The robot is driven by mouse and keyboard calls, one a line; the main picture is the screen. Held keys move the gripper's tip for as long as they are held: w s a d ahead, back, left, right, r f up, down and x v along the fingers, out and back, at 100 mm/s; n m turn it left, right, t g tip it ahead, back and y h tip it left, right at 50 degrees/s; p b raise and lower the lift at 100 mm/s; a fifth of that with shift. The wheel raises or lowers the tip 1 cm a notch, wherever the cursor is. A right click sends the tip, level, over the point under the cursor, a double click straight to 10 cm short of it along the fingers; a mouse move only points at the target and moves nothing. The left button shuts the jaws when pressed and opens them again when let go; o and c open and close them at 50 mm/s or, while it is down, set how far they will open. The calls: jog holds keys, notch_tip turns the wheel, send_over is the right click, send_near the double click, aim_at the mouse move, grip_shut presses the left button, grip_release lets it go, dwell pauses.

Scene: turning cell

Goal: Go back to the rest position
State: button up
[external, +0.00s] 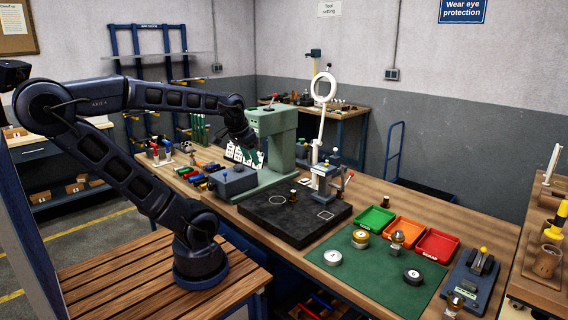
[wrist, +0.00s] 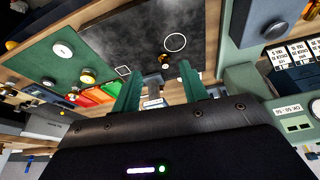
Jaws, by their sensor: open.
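My gripper (external: 257,157) is raised at the end of my outstretched arm, in front of the green bench machine (external: 272,135). In the external view its dark green fingers blend with that machine. In the wrist view my gripper (wrist: 160,88) shows its two green fingers wide apart, with nothing held between them. The black plate (external: 270,222) with a white circle and square lies below and beyond the fingers. A small brass-and-dark part (external: 293,195) stands on the plate, apart from my gripper; it also shows in the wrist view (wrist: 164,60).
A grey box (external: 232,180) and a small press-like stand (external: 323,178) flank the plate. Green (external: 374,219), orange (external: 403,231) and red (external: 437,246) trays sit right, behind a green mat (external: 372,282) with several round parts. A white ring lamp (external: 323,87) rises behind.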

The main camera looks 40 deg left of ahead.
jog(key=shift+s+a+r+n+t, duration=0.2)
jog(key=shift+s+n+t, duration=0.1)
jog(key=shift+s+n, duration=0.25)
